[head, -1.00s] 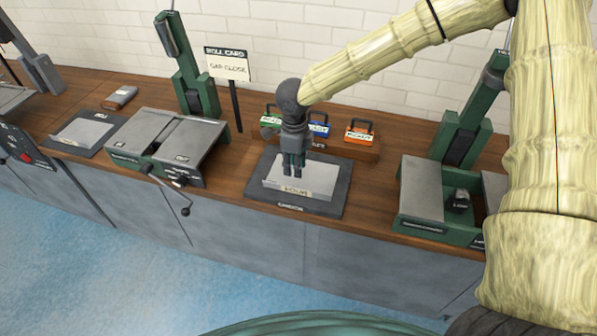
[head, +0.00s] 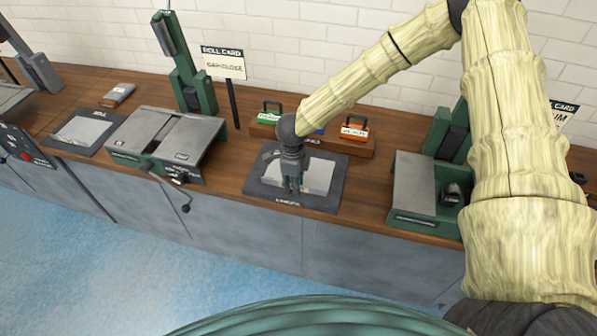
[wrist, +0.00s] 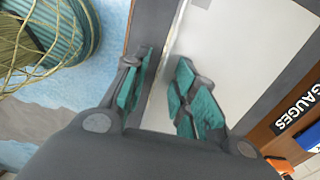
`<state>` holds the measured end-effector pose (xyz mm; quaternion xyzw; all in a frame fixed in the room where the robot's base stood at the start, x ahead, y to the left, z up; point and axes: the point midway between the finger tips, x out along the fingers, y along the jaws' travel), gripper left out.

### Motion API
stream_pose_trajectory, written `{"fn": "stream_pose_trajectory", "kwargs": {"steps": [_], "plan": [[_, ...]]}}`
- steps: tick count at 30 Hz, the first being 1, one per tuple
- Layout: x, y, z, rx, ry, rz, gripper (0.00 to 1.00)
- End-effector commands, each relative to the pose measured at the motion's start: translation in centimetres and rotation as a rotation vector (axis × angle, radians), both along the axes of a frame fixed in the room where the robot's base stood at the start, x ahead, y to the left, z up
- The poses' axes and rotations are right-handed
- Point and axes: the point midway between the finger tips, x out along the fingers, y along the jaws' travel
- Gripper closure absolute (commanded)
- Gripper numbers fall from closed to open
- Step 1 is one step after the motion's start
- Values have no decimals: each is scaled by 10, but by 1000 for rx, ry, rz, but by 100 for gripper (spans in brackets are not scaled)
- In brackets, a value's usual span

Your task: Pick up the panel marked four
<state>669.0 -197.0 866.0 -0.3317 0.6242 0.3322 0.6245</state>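The pale grey panel (head: 316,174) lies on a dark mat (head: 258,190) on the wooden counter. In the wrist view the panel (wrist: 235,45) shows as a large pale sheet with a light strip along one edge. My gripper (head: 292,186) is at the panel's front edge, pointing down. In the wrist view my gripper (wrist: 168,92) is open, one finger outside that edge and the other over the panel face. I cannot tell whether either finger touches it. No number is readable on the panel now; its front label is hidden behind my gripper.
A wooden rack (head: 262,130) with colored gauge boxes stands behind the mat. A green machine (head: 165,140) with a crank is on the left, another (head: 415,190) on the right. A sign (head: 223,63) on a post rises behind. Bare counter lies beside the mat.

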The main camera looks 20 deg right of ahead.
Motion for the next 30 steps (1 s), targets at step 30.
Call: {"fn": "stream_pose_trajectory", "kwargs": {"steps": [30], "plan": [[0,0,-3,1,-1,0,100]]}}
